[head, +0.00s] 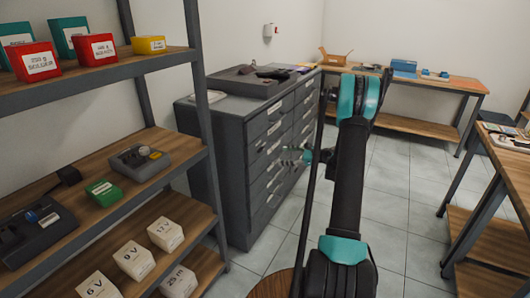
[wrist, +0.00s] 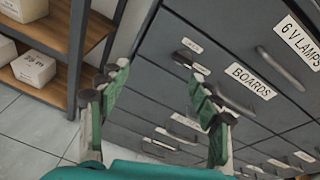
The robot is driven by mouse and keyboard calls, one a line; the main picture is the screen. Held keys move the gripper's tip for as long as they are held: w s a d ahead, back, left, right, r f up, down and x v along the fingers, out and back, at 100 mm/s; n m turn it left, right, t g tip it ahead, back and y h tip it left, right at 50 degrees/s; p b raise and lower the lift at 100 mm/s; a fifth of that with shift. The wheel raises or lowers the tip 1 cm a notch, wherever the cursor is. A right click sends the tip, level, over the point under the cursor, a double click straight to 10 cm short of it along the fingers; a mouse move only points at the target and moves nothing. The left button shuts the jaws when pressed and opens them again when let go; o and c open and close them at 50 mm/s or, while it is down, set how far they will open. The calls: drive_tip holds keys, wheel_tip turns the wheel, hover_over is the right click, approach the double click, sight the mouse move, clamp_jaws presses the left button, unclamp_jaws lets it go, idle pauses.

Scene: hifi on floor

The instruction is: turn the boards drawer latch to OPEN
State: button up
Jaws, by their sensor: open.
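The boards drawer is marked by its BOARDS label (wrist: 250,82) in the wrist view, with a grey bar handle (wrist: 235,104) just below it. To the left of the label is a small dark latch (wrist: 182,60), between two small white labels whose words are too small to read for sure. Which way the latch points is hard to tell. My gripper (wrist: 158,74) is open and empty in front of the drawer, its right finger close to the latch in the picture. In the head view my gripper (head: 296,156) is beside the drawer fronts. Contact cannot be told.
The grey drawer cabinet (head: 225,150) has several labelled drawers, including one marked 6 V LAMPS (wrist: 290,45). A shelf rack (head: 205,120) with boxes stands close on the left. A workbench (head: 480,185) is at the right. Tiled floor (head: 400,200) lies free between.

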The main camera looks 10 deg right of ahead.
drive_tip(key=w+d+f+m+t+y, duration=0.2)
drive_tip(key=w+d+f+m, duration=0.15)
drive_tip(key=d, duration=0.25)
approach(262, 150)
drive_tip(key=x, duration=0.8)
drive_tip(key=shift+w, duration=0.25)
drive_tip(key=shift+a, duration=0.1)
drive_tip(key=c, duration=1.2)
drive_tip(key=shift+o, duration=0.2)
